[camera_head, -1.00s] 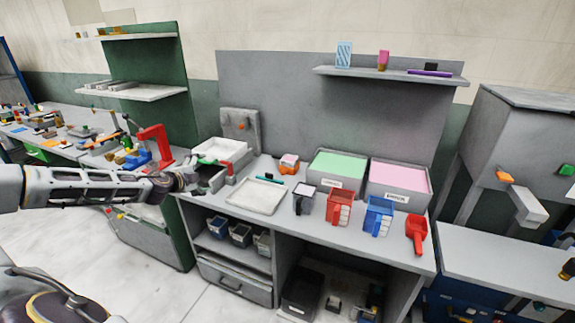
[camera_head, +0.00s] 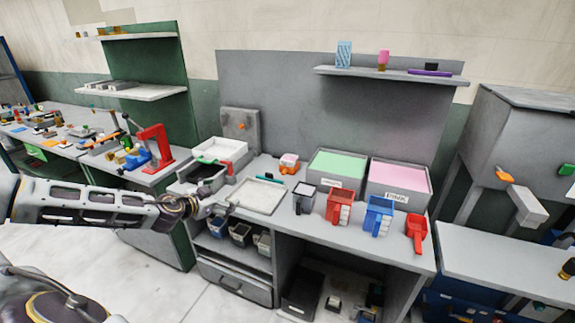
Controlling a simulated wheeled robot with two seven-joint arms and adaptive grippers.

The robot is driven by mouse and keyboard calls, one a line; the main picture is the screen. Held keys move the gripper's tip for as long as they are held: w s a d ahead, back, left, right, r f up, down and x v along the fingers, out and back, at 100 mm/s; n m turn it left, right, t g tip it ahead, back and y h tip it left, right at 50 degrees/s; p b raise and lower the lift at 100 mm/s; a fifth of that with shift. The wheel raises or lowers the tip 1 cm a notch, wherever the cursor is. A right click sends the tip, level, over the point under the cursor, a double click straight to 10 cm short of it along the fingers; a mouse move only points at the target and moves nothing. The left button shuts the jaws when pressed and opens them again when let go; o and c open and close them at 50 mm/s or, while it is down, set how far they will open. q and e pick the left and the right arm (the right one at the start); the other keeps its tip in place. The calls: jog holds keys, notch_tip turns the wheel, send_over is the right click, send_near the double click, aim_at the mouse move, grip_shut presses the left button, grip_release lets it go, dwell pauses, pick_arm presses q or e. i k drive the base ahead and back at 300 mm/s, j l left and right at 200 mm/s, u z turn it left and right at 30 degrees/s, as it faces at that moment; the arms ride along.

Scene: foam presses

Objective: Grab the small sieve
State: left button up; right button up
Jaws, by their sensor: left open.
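A small dark-framed piece with a pale top and a handle pointing down, which looks like the small sieve (camera_head: 304,192), stands on the grey bench left of the red cup. I cannot make out its mesh. My left gripper (camera_head: 226,209) is open at the bench's front edge, just in front of the pale tray (camera_head: 258,195). It is to the left of the sieve and apart from it, with nothing visible between its fingers. My right gripper is not in view.
A red cup (camera_head: 338,207), a blue cup (camera_head: 378,215) and a red scoop (camera_head: 416,232) line the bench right of the sieve. Bins with green (camera_head: 336,168) and pink foam (camera_head: 399,178) stand behind them. A white-topped box (camera_head: 220,149) stands at the bench's left.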

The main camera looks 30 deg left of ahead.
aim_at(289, 160)
jog(key=i+j, duration=0.1)
jog(key=i, duration=0.65)
jog(key=i+j, duration=0.15)
jog(key=i, duration=0.55)
